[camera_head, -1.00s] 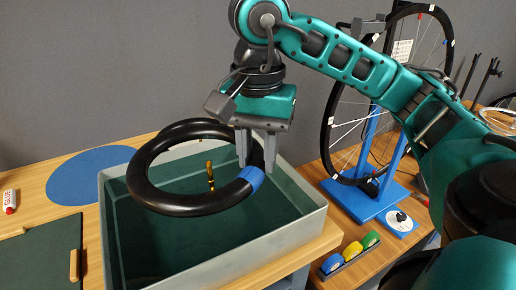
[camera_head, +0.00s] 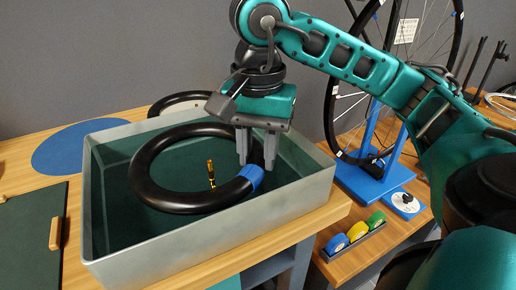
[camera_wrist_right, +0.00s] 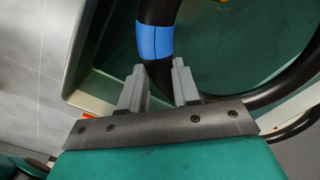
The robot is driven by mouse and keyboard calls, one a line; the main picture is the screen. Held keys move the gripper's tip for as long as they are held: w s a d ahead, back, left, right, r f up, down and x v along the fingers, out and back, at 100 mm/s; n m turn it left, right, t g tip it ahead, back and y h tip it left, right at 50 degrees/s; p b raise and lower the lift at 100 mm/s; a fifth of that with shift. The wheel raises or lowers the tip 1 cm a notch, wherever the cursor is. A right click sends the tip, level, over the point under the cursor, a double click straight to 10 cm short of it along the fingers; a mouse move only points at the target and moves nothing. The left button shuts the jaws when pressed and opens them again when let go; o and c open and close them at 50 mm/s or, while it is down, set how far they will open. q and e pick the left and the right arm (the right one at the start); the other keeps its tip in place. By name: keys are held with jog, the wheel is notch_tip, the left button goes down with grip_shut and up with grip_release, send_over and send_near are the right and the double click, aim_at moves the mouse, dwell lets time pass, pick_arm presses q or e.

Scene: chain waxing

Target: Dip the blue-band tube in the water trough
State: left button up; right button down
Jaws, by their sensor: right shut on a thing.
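The black tube (camera_head: 165,190) with a blue band (camera_head: 250,177) is held level, with its brass valve (camera_head: 211,175) upright on the inside of the ring. My right gripper (camera_head: 257,165) is shut on the tube beside the blue band. In the right wrist view, the fingers (camera_wrist_right: 160,88) sit on either side of the black tube, just off the blue band (camera_wrist_right: 155,40). The tube lies within the outline of the grey-walled water trough (camera_head: 215,242), over its dark green inside. I cannot tell whether the tube touches the water. My left gripper is not in view.
Another black ring (camera_head: 185,98) lies behind the trough. A blue disc (camera_head: 72,150) and a dark green mat (camera_head: 35,230) are at left. A wheel on a blue stand (camera_head: 365,180) and colored tape rolls (camera_head: 356,232) are at right.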

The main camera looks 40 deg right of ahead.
notch_tip(320, 180, down, 3)
jog(key=shift+r+b, duration=0.15)
jog(key=shift+b, duration=0.75)
jog(key=shift+f+b, duration=0.55)
jog(key=shift+f, duration=0.1)
dwell(0.5)
dwell(1.0)
dwell(1.4)
